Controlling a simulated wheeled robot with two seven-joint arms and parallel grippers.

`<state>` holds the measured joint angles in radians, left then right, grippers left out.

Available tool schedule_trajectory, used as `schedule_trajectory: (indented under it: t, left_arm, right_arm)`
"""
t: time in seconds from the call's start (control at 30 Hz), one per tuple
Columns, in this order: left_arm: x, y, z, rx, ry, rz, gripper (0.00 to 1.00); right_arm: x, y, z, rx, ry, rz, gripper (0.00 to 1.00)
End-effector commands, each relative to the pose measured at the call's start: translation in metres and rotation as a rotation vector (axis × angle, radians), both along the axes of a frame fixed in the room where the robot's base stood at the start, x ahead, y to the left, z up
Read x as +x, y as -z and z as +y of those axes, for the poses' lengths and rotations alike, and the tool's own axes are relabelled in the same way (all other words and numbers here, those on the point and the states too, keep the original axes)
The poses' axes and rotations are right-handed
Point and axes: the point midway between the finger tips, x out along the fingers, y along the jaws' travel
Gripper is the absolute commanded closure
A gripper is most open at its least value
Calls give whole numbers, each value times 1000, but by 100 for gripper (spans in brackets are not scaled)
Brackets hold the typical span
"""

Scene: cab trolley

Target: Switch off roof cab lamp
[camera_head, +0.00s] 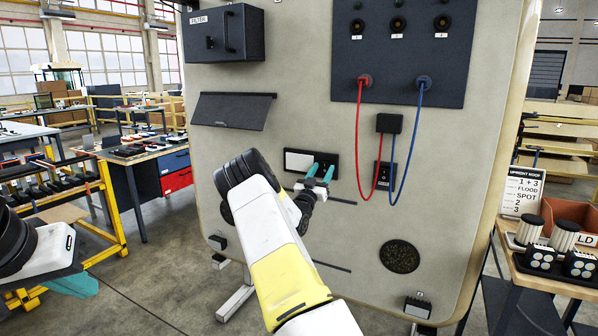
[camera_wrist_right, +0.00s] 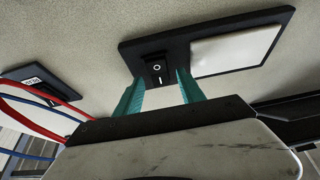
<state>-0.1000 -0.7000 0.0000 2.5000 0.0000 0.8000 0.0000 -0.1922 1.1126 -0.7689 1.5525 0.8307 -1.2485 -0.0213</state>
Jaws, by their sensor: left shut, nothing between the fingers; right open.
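A black plate (camera_head: 335,161) on the beige panel carries a pale rectangular lamp (camera_head: 298,161) and, to its right, a switch hidden behind my right gripper. In the right wrist view, the lamp (camera_wrist_right: 235,50) looks white, and I cannot tell whether it is lit. The black rocker switch (camera_wrist_right: 157,68) shows O above I; which side is pressed is unclear. My right gripper (camera_head: 320,170) is open, its teal fingertips on either side of the rocker and close to the plate. I cannot tell whether they touch. My left gripper (camera_head: 72,285) is shut and empty at lower left, away from the panel.
Red (camera_head: 358,140) and blue (camera_head: 408,150) cables hang from the dark socket panel (camera_head: 400,50), right of the switch. A tilted dark flap (camera_head: 234,110) and a filter box (camera_head: 224,33) are above left. A table (camera_head: 520,262) with lamps stands at right.

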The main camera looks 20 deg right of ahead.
Motion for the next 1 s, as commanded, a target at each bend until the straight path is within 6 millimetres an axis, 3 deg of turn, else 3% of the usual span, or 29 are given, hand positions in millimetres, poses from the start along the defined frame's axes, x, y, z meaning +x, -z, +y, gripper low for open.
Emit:
schedule_trajectory:
  t: [0.43,1.0]
  left_arm:
    - [0,0,0,0,0,0,100]
    - [0,0,0,0,0,0,100]
  right_arm:
    - [-38,29,47,0,-1,1,54]
    - [-44,32,52,1,0,-1,54]
